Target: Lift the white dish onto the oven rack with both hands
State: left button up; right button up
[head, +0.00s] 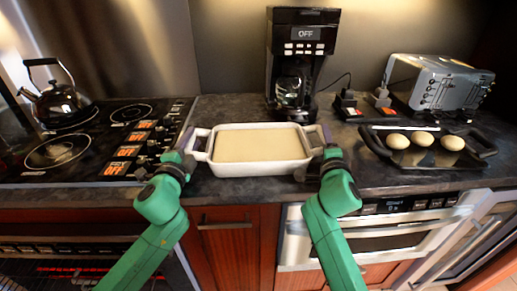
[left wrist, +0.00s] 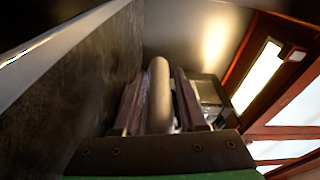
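The white dish (head: 262,168) is a rectangular baking dish with a smooth beige filling. It sits level near the counter's front edge, with a handle at each end. My left gripper (head: 188,141) is at its left handle (head: 200,146). In the left wrist view, the fingers of my left gripper (left wrist: 160,100) flank the rounded, pale handle (left wrist: 160,90) closely and appear shut on it. My right gripper (head: 325,138) is at the right handle; its fingers are partly hidden and its grip is unclear.
A black coffee maker (head: 300,62) stands behind the dish. A stovetop (head: 75,150) with a kettle (head: 58,102) is at left. A toaster (head: 438,84) and a black tray (head: 420,163) with round pale items are at right. A steel oven front (head: 380,242) is below the counter.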

pick_arm(q)
grip_shut()
pick_arm(e)
grip_shut()
jog(key=shift+f, duration=0.1)
dwell(0.8)
